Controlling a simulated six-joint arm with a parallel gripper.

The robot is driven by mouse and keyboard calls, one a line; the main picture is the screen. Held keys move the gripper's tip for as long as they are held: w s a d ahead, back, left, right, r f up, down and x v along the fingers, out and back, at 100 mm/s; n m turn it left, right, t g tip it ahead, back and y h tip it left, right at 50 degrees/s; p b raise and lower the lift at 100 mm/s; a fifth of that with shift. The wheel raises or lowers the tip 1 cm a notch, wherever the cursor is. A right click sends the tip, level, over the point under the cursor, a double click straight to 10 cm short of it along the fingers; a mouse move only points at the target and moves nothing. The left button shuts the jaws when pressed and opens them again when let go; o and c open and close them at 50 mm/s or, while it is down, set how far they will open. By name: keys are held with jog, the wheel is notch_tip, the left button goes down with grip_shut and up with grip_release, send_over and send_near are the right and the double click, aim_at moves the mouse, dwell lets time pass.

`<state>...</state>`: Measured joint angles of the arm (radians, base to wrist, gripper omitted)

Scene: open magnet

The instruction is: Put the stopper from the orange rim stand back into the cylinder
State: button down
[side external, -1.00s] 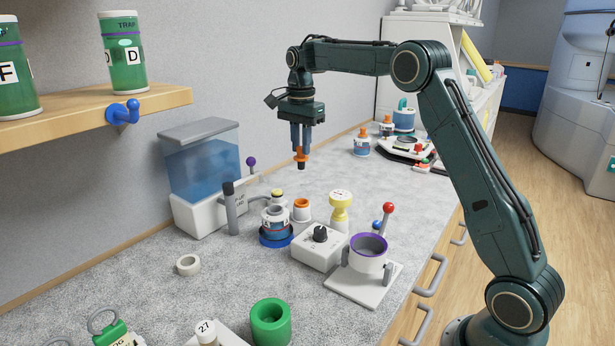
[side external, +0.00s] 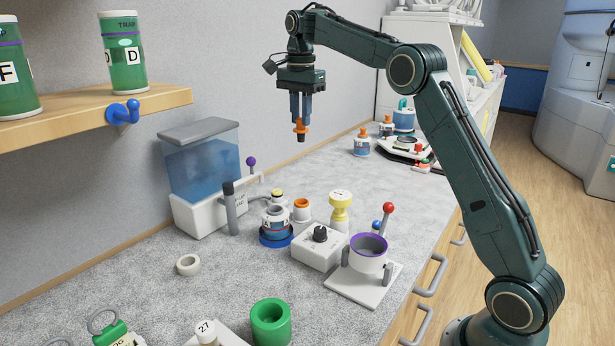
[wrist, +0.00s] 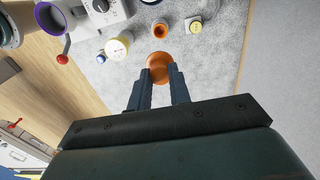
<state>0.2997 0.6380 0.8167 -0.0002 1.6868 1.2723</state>
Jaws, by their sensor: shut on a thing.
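The orange stopper (side external: 301,128) with a dark lower end hangs between the fingers of my gripper (side external: 301,117), high above the counter. It also shows in the wrist view (wrist: 159,62), where my gripper (wrist: 159,76) is shut on its sides. The orange rim stand (side external: 301,206) is a small white holder, open and empty on top; it also shows in the wrist view (wrist: 160,30).
A yellow-topped piece (side external: 340,208), a white knob box (side external: 320,247) and a purple-rimmed pot (side external: 368,252) stand to the right. A dark upright rod (side external: 231,208) and a blue tank (side external: 203,165) stand to the left.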

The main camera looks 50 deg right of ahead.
dwell(0.3)
notch_tip(320, 180, up, 3)
send_over(276, 223)
jog(key=w+d, duration=0.2)
notch_tip(276, 223, down, 15)
jog(key=shift+w+d+f+n, duration=0.15)
jog(key=shift+f+n, duration=0.05)
jog(key=shift+n, duration=0.1)
dwell(0.5)
jog(key=shift+f, duration=0.1)
jog(key=shift+f, duration=2.05)
jog(key=shift+f, duration=0.15)
jog(key=c, duration=1.3)
grip_release()
